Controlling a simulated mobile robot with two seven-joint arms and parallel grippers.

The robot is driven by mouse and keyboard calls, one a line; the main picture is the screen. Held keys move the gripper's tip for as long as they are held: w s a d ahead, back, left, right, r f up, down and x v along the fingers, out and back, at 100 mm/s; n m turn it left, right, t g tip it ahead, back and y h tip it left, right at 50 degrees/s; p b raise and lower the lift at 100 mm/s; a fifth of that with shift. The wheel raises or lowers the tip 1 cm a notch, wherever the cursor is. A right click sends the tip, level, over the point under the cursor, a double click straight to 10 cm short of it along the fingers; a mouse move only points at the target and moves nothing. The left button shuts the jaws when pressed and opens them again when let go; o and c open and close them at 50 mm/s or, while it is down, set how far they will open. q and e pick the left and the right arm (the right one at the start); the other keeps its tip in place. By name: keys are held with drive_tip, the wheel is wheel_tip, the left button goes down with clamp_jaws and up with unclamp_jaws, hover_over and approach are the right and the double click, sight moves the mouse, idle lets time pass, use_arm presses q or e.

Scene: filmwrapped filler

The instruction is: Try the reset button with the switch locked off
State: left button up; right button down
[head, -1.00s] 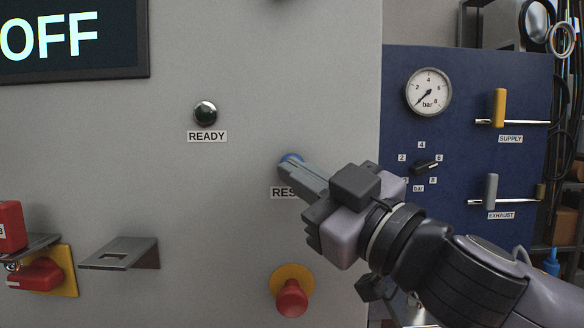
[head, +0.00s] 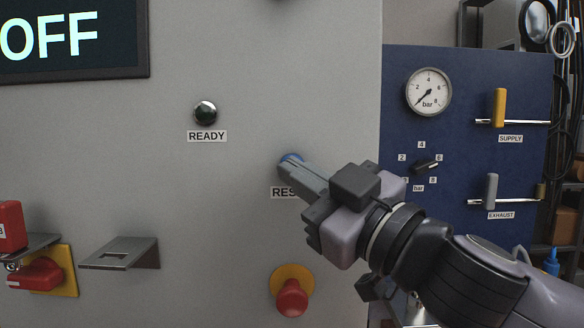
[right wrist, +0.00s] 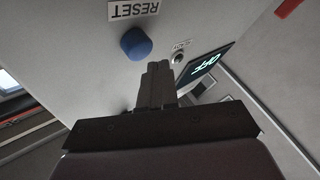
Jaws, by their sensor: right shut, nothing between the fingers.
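The blue reset button (head: 291,158) sits on the grey panel, partly hidden behind my right gripper (head: 284,168). The gripper is shut and empty, its fingertips at the button's lower edge in the head view. In the right wrist view the button (right wrist: 136,43) appears just past the fingertips (right wrist: 158,66); I cannot tell whether they touch. The RESET label (right wrist: 134,8) is partly covered in the head view. At lower left is a red switch handle (head: 36,274) on a yellow plate, with a red lock-like block (head: 11,226) above it. The display (head: 70,40) reads OFF. My left gripper is out of view.
A red mushroom button (head: 291,298) is below my gripper. A metal bracket (head: 122,253) juts from the panel. A blue board at right carries a gauge (head: 429,92) and the supply (head: 499,108) and exhaust (head: 491,191) handles.

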drive_tip(key=shift+w, duration=0.1)
idle(0.7)
drive_tip(key=shift+w, duration=0.35)
drive_tip(key=shift+w+p, duration=0.3)
drive_tip(key=shift+w, duration=0.55)
idle(0.9)
drive_tip(key=shift+s, duration=0.15)
idle(0.3)
drive_tip(key=shift+s, duration=1.1)
drive_tip(key=shift+s, duration=0.1)
drive_tip(key=s, duration=0.4)
drive_tip(key=shift+s, duration=0.4)
